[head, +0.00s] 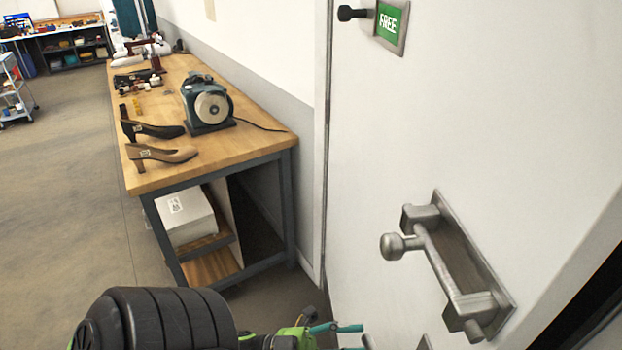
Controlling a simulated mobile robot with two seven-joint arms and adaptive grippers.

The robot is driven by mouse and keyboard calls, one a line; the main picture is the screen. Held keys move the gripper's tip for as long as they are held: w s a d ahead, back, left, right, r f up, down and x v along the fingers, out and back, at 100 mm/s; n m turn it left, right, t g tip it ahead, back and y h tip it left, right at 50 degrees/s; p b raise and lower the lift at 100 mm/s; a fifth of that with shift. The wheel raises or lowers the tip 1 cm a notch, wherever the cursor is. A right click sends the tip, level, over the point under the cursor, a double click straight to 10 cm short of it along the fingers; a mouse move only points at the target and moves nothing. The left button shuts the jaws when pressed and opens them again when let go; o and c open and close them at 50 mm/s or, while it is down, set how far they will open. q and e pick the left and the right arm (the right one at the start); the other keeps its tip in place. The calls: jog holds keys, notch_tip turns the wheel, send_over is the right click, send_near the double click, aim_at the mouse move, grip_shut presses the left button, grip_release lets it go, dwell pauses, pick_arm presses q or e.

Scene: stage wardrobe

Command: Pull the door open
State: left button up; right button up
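The white door (440,110) fills the right side of the head view. A grey metal pull handle (440,262) with a round knob at its left end is fixed to a dark plate on the door. My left gripper (345,332), green and black with teal parts, shows at the bottom edge. It is lower in the picture than the handle and to its left, apart from it. Most of it is cut off, so I cannot tell whether its fingers are open or shut. My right gripper is not in view.
A wooden workbench (160,92) with shoes (165,153) and a grinder (207,105) stands left of the door.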

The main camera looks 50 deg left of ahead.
pick_arm(q)
jog(key=v, duration=0.9)
jog(key=shift+c, duration=0.4)
